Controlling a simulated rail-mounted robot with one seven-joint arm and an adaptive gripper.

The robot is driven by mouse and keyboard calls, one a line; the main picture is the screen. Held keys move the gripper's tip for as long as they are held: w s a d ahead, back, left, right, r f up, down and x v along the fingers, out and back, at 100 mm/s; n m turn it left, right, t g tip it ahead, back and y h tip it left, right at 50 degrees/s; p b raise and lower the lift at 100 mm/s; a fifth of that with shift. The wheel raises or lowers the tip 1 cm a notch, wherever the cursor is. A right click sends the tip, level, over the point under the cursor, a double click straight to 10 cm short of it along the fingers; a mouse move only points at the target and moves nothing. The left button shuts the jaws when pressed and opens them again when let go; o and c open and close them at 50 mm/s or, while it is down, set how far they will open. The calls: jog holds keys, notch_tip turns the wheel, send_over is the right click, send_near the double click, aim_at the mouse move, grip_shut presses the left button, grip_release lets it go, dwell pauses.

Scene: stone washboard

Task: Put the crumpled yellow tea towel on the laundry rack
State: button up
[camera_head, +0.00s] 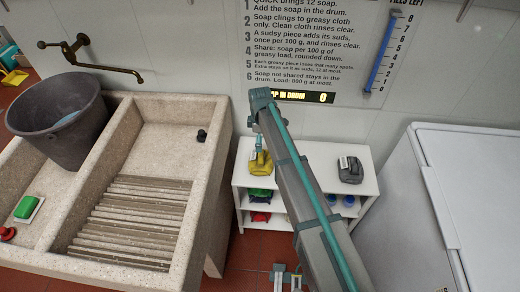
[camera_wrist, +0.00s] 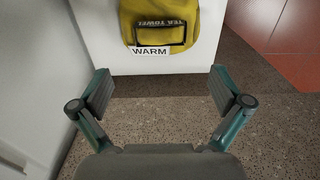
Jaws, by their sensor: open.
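The crumpled yellow tea towel (camera_wrist: 160,22) lies at the top of the wrist view, on a white surface. A dark band on it reads "TEA TOWEL", and a label below reads "WARM". A yellow bundle (camera_head: 261,163) also shows on the white shelf unit in the head view, partly hidden by my arm. My gripper (camera_wrist: 160,84) is open, with nothing between its fingers, apart from the towel. It cannot be made out surely in the head view. No laundry rack can be picked out with certainty.
The white shelf unit (camera_head: 364,209) also holds a grey bundle (camera_head: 350,170) and coloured items below. A stone washboard sink (camera_head: 218,147) with a dark bucket (camera_head: 57,115) stands left. A white lidded chest (camera_head: 470,180) stands right. Red floor (camera_head: 245,262) shows between them.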

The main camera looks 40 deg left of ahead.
jog(key=shift+r, duration=1)
jog(key=d+m, duration=0.1)
jog(key=s+f+m, duration=0.1)
jog(key=m, duration=0.1)
jog(key=d+m, duration=0.1)
jog(key=shift+s+d+f+m, duration=0.3)
jog(key=shift+s, duration=0.1)
jog(key=s+d+f+m+g, duration=0.15)
jog(key=d+f+m, duration=0.4)
jog(key=d, duration=0.75)
jog(key=s+d+f+m+h, duration=0.1)
jog(key=s+d+f+m, duration=0.2)
jog(key=d+f, duration=0.7)
jog(key=s+d+f+m+g, duration=0.1)
jog(key=s+d+f+m, duration=0.3)
jog(key=d, duration=1.1)
jog(key=s+d+f+m+g, duration=0.2)
jog(key=s+d+f+m, duration=0.1)
jog(key=s+d, duration=0.8)
jog(key=s+d+f+m+g+y, duration=0.1)
jog(key=s+d+f+m, duration=0.3)
jog(key=s+d, duration=0.7)
jog(key=shift+s+d+f+g, duration=0.2)
jog(key=shift+d+f+g, duration=0.1)
jog(key=shift+d+g, duration=0.25)
jog(key=shift+a+m, duration=0.1)
jog(key=shift+m, duration=0.15)
